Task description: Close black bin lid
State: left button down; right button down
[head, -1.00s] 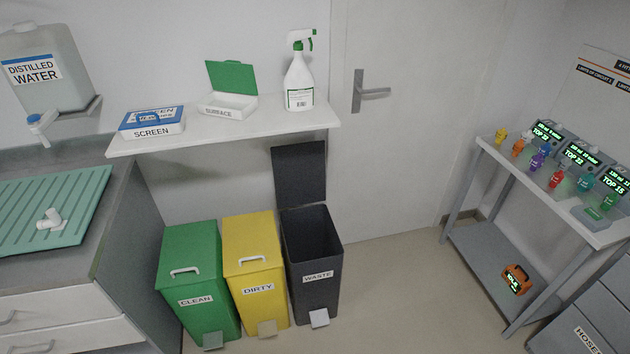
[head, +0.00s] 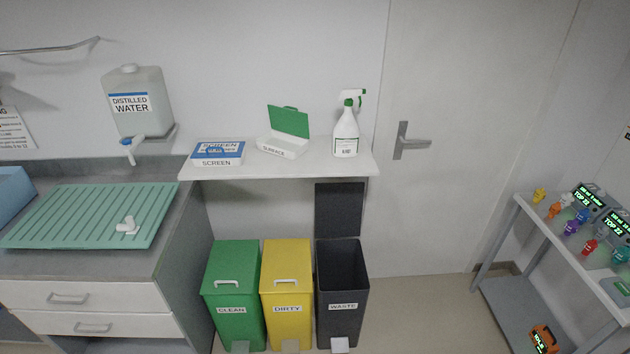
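The black bin (head: 340,312), labelled WASTE, stands on the floor at the right end of a row of three bins. Its black lid (head: 339,209) is open and stands upright behind the bin's mouth, below the shelf's front edge. I can see into the dark top opening. A light pedal (head: 340,345) sits at the bin's front foot. Neither of my grippers is in the head view.
The yellow DIRTY bin (head: 287,300) and green CLEAN bin (head: 235,300) stand shut to the left. A white shelf (head: 340,166) with a spray bottle (head: 346,132) is above. A trolley (head: 525,290) stands at right. Floor is clear between bin and trolley.

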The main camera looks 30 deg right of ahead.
aim_at(339, 206)
jog(key=i+l+u, duration=0.1)
jog(key=l+u, duration=0.35)
jog(key=l, duration=0.65)
jog(key=l+u, duration=0.45)
jog(key=l, duration=0.6)
jog(key=k, duration=0.05)
